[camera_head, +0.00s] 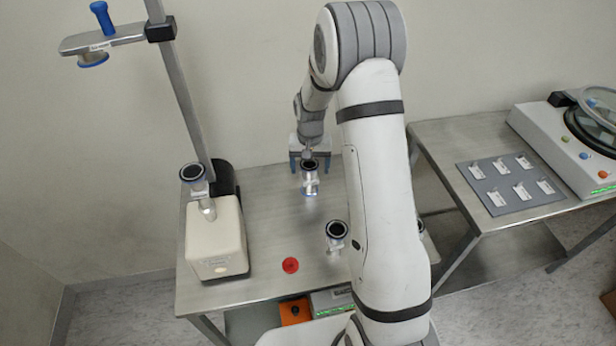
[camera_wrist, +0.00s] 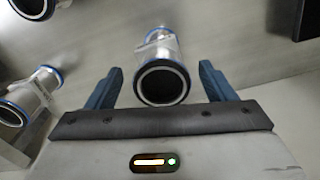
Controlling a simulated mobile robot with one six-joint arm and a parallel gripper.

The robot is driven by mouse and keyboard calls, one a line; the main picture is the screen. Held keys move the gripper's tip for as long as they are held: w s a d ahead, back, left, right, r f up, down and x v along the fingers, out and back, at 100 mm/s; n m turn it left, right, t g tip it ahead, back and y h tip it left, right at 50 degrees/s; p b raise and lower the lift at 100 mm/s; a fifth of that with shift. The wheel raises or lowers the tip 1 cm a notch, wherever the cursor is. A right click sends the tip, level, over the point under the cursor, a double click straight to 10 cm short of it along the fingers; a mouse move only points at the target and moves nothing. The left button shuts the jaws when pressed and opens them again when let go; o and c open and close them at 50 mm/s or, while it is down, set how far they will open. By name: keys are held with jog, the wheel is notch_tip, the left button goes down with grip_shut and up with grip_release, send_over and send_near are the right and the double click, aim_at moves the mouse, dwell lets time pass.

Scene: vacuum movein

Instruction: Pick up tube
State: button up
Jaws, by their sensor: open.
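A metal tube with a dark open mouth and blue-rimmed flanges (camera_head: 310,183) stands on the metal table, towards its back. My gripper (camera_head: 310,164) is right at this tube, its blue fingers open. In the wrist view the same tube (camera_wrist: 163,46) lies between the two spread fingers of my gripper (camera_wrist: 158,70), with a visible gap to each finger. A second similar metal tube (camera_head: 336,241) stands nearer the front, beside my arm, which hides part of it. Two more flanged metal pieces show in the wrist view, one at left (camera_wrist: 37,92) and one at the top left.
A cream pump unit (camera_head: 216,245) with a metal fitting on top stands at the table's left. Behind it rises a metal post (camera_head: 180,80) with a clamp arm. A red disc (camera_head: 290,265) lies at the front. A second table (camera_head: 460,135) at right holds a grey panel and a white device.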

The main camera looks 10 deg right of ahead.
notch_tip(320, 180, down, 4)
jog(key=shift+f, duration=0.1)
jog(key=shift+c, duration=0.6)
jog(key=c, duration=1.1)
